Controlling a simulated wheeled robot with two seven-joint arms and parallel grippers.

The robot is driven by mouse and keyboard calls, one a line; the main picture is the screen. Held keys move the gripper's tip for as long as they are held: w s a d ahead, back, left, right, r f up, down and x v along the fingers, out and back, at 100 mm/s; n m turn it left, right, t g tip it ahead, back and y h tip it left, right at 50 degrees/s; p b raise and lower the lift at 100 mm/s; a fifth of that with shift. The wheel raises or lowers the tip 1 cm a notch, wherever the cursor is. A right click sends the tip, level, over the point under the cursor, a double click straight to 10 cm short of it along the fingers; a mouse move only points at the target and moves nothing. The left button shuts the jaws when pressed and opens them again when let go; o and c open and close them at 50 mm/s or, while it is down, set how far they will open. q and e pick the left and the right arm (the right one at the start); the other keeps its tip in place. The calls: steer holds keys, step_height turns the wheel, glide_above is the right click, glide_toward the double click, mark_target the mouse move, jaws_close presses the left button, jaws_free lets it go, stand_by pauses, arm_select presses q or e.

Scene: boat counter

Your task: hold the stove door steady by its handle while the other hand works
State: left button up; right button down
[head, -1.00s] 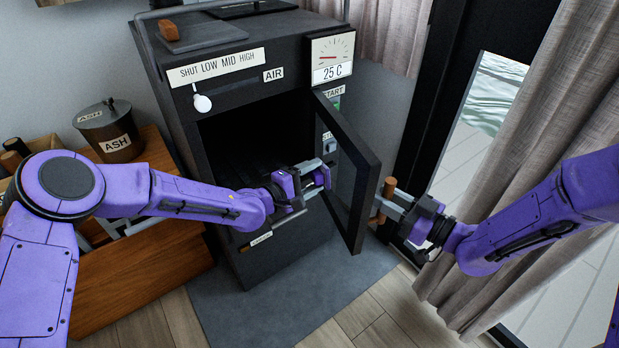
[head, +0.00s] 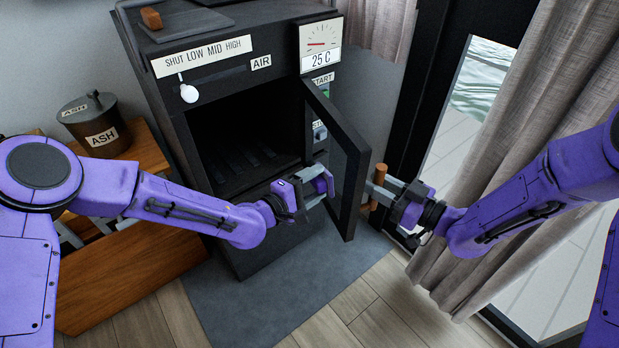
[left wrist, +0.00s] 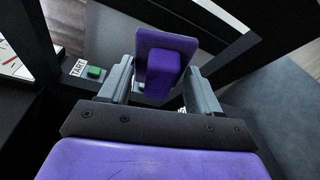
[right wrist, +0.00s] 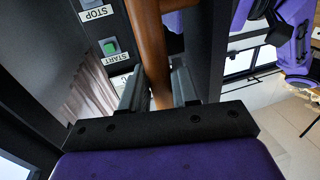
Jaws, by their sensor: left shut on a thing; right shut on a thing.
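The dark stove (head: 190,125) has its door (head: 349,190) standing open toward me, swung to the right. My right gripper (head: 385,190) is shut on the door's upright wooden handle (head: 377,187), on the outer side of the door. The right wrist view shows the handle (right wrist: 148,45) passing between the fingers. My left gripper (head: 309,192) is on the inner side of the door, in front of the stove opening. It is shut on a purple block-like thing (head: 326,181), also seen in the left wrist view (left wrist: 164,62). The left wrist blocks part of the opening.
A lidded ash bucket (head: 98,128) stands on a wooden crate (head: 110,275) left of the stove. A grey mat (head: 240,310) lies under the stove. A curtain (head: 500,170) and window are close to my right arm. START and STOP buttons (right wrist: 110,46) sit beside the opening.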

arm_select(q)
steer(key=shift+w+a+r, duration=0.1)
steer(key=shift+w+a, duration=0.25)
steer(key=shift+w, duration=0.75)
steer(key=shift+w+a+f, duration=0.1)
steer(key=shift+w+a, duration=0.3)
steer(key=shift+w, duration=0.75)
steer(key=shift+w+a+r, duration=0.1)
steer(key=shift+w+a, duration=0.25)
steer(key=shift+w, duration=0.75)
steer(key=a, duration=0.1)
steer(key=s+a, duration=0.1)
steer(key=a, duration=0.2)
steer(key=shift+s+a, duration=0.35)
steer(key=shift+a, duration=0.05)
arm_select(e)
steer(key=c, duration=0.8)
jaws_free()
